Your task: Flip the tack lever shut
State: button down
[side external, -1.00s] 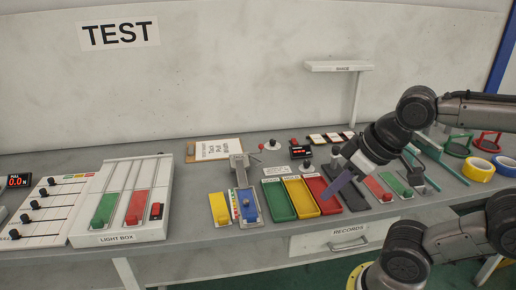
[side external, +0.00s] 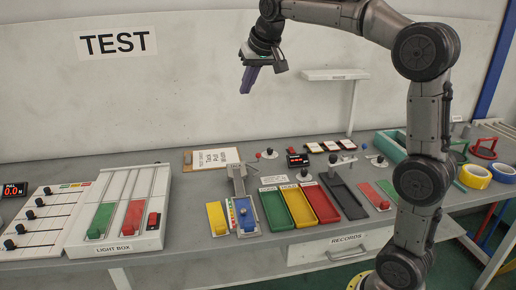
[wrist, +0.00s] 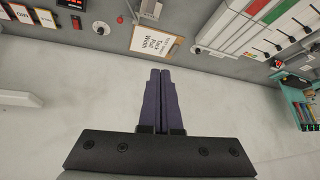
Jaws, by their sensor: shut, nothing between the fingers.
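My gripper (side external: 248,80) is shut and empty, its purple fingers together, high above the bench in front of the back wall. In the wrist view the closed fingers (wrist: 160,100) point toward the clipboard. No label marks the tack lever. A grey upright arm (side external: 238,178) stands behind a blue block (side external: 245,214) on a small test fixture. A small red-knobbed part (side external: 257,155) and a round base with a dark knob (side external: 270,152) are to its right. Another small lever-like part (side external: 335,160) stands farther right. I cannot tell which is the tack lever. My gripper touches none of them.
A clipboard (side external: 212,158) lies at the back. Green, yellow, red (side external: 319,203) and black trays lie mid-bench. The light box (side external: 125,210) is at left, tape rolls (side external: 475,177) at right. A shelf (side external: 335,75) projects from the wall. Air around the gripper is clear.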

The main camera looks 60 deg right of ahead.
jog(key=w+d+f+m+g, duration=0.1)
jog(key=w+d+f, duration=0.4)
jog(key=w+d, duration=0.25)
jog(key=w+d+f+m+g, duration=0.2)
jog(key=d+f, duration=0.9)
jog(key=f, duration=0.3)
jog(key=shift+d+f, duration=0.3)
jog(key=shift+d, duration=0.05)
jog(key=shift+f, duration=0.1)
jog(key=x, duration=1)
jog(key=shift+s+d+f, duration=0.1)
jog(key=shift+d, duration=0.05)
jog(key=shift+s+a+r, duration=0.25)
jog(key=shift+s+a, duration=0.1)
jog(key=shift+s+a+f, duration=0.1)
jog(key=shift+s+a, duration=0.95)
jog(key=shift+a, duration=0.1)
